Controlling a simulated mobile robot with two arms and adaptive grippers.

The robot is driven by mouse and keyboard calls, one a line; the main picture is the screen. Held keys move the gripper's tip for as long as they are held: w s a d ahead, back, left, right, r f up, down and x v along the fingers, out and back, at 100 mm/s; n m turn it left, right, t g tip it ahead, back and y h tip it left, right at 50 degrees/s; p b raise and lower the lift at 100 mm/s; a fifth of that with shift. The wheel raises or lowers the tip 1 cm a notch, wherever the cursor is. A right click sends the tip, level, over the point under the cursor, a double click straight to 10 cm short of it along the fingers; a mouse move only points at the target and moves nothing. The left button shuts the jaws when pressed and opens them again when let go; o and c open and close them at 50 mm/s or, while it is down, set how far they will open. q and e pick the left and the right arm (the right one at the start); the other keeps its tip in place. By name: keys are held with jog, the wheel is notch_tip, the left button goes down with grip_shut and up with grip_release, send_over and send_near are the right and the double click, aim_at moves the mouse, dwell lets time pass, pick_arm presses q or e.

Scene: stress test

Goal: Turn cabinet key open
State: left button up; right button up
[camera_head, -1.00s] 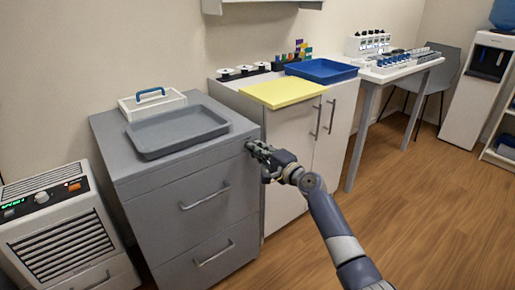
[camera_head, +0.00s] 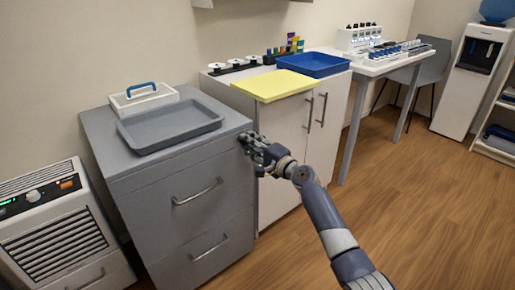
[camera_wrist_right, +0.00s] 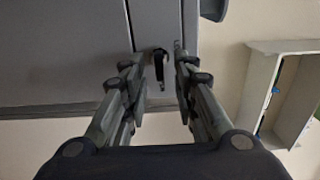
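The grey drawer cabinet (camera_head: 150,195) stands at the left middle of the head view, with its drawers shut. My right gripper (camera_head: 248,143) is at the upper right corner of its front. In the right wrist view, a small dark key (camera_wrist_right: 160,66) sticks out from the grey cabinet face (camera_wrist_right: 75,50). The fingers of my right gripper (camera_wrist_right: 157,66) stand on either side of the key, open, with a gap visible on both sides. In the head view the key is hidden by the gripper. My left gripper is not in view.
A grey tray (camera_head: 170,127) and a white caddy with a blue handle (camera_head: 143,97) sit on the cabinet. A white cupboard (camera_head: 285,140) stands close on its right, a heater (camera_head: 55,230) on its left. The wooden floor (camera_head: 430,200) at right is clear.

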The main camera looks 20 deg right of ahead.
jog(key=v, duration=1.2)
